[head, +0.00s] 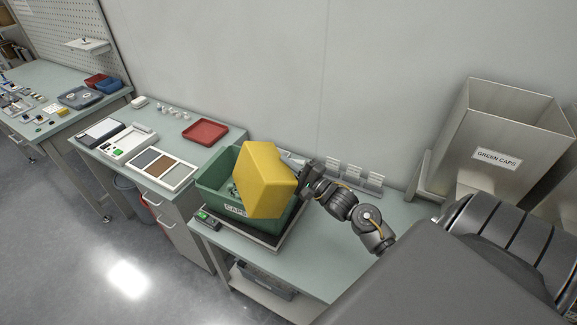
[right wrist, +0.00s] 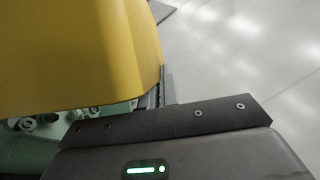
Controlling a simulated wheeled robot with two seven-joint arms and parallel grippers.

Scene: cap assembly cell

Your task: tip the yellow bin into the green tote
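The yellow bin (head: 268,180) is steeply tilted over the green tote (head: 213,172), its outer side facing the head camera. My right gripper (head: 303,176) is at the bin's right edge and appears shut on it, though the bin hides its fingertips. In the right wrist view the yellow bin (right wrist: 75,50) fills the upper left, close against the dark gripper. The green tote (right wrist: 30,150) shows below it, with several small metallic pieces inside. The tote stands on a dark platform on the bench and has a CAPS label. My left gripper is not in view.
A steel hopper (head: 500,135) labelled GREEN CAPS stands at the right. A red tray (head: 205,132) and a sectioned tray (head: 164,169) lie on the bench to the left. A small device with a green display (head: 206,218) sits by the tote. The bench right of the tote is mostly clear.

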